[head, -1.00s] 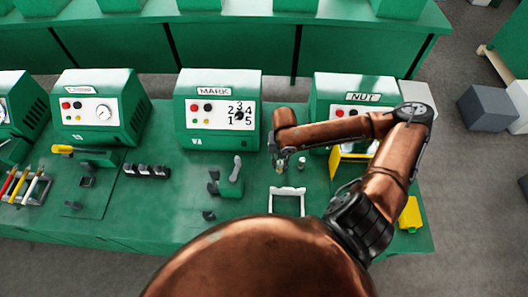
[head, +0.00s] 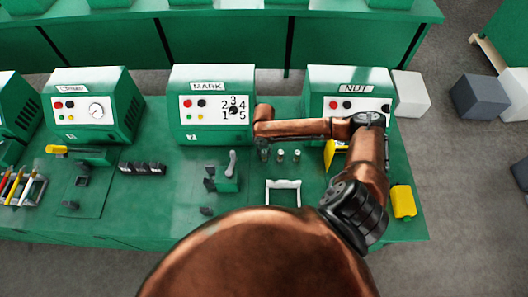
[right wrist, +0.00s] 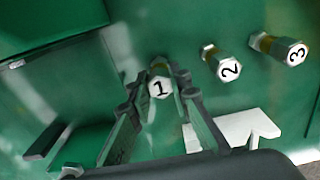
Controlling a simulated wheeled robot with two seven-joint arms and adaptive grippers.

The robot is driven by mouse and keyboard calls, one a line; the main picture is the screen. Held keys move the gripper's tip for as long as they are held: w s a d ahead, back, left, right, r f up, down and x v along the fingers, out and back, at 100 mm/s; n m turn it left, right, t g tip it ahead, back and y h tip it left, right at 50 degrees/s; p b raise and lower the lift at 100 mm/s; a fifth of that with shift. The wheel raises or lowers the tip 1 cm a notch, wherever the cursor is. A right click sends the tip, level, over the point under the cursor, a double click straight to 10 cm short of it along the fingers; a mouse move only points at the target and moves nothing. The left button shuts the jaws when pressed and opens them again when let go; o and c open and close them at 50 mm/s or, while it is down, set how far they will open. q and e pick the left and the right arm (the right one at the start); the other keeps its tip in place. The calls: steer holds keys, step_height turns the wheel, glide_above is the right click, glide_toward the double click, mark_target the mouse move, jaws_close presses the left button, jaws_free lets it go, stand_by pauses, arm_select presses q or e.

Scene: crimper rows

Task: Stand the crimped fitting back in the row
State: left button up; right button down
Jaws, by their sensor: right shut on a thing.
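My right gripper (head: 264,144) is at the left end of a short row of fittings in front of the machines. In the right wrist view, its fingers (right wrist: 160,80) are closed around the fitting with a white hex top marked 1 (right wrist: 160,90). That fitting looks upright; I cannot tell whether its foot touches the bench. Fitting 2 (right wrist: 228,69) and fitting 3 (right wrist: 294,55) stand beside it, apart from the fingers; they also show in the head view as fitting 2 (head: 280,155) and fitting 3 (head: 296,155). My left gripper is out of view.
The MARK machine (head: 212,108) and NUT machine (head: 318,82) stand behind the row. A white frame (head: 283,184) is in front of it, and a green jig with a lever (head: 228,180) to its left. A yellow block (head: 403,202) lies at the bench's right. Bare green bench lies between them.

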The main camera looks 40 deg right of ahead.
mark_target(264, 152)
steer(key=c, duration=1.8)
jaws_free()
step_height(264, 152, up, 12)
steer(key=shift+r, duration=0.1)
